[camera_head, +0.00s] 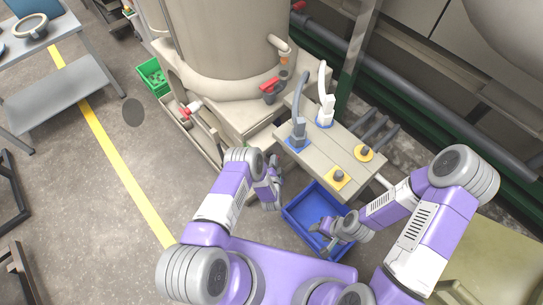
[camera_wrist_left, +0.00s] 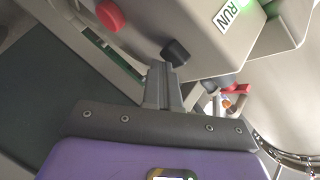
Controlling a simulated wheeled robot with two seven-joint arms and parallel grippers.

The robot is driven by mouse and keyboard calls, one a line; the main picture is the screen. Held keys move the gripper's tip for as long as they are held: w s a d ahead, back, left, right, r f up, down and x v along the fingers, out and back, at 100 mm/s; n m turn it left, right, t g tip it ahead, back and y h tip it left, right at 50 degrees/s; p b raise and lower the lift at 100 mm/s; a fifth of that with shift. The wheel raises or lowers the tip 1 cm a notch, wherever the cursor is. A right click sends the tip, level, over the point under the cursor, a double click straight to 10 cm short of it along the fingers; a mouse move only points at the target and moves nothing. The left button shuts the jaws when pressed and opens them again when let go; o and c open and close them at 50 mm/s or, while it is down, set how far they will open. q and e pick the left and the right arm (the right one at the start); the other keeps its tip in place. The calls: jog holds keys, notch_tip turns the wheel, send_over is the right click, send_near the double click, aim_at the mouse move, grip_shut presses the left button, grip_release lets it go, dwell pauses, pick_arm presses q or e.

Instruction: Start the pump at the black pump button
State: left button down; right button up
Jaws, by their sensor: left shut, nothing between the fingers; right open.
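The black pump button (camera_wrist_left: 176,52) shows in the left wrist view, sticking out from the side of a beige box (camera_wrist_left: 180,22) beside a label reading RUN. My left gripper (camera_wrist_left: 161,70) is shut with nothing in it. Its fingertips lie right by the button; I cannot tell if they touch it. In the head view my left gripper (camera_head: 276,168) is at the left end of the beige bench, and I cannot make out the button there. My right gripper (camera_head: 319,226) is open and empty above the blue bin.
A red button (camera_wrist_left: 110,15) is left of the black one in the left wrist view. The beige bench (camera_head: 318,160) carries blue- and yellow-based handles and knobs. The blue bin (camera_head: 293,213) stands below it. A large tank (camera_head: 230,40) is behind. Open floor lies left.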

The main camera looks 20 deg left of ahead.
pick_arm(q)
jog(key=s+d, duration=0.3)
jog(key=d, duration=0.2)
jog(key=shift+s+p, duration=0.2)
jog(key=shift+p, duration=0.2)
dwell(0.9)
jog(key=s+r+n+g+h+p, duration=0.3)
jog(key=s+r+n+g, duration=0.3)
jog(key=s+r, duration=0.3)
jog(key=s+r+n+g+h+p, duration=0.4)
jog(key=s+r+g, duration=0.4)
jog(key=s, duration=0.7)
notch_tip(320, 180, up, 2)
jog(key=shift+s+a+r+n+g+p, duration=0.25)
jog(key=shift+a+n+p, duration=0.2)
jog(key=shift+n+p, duration=0.45)
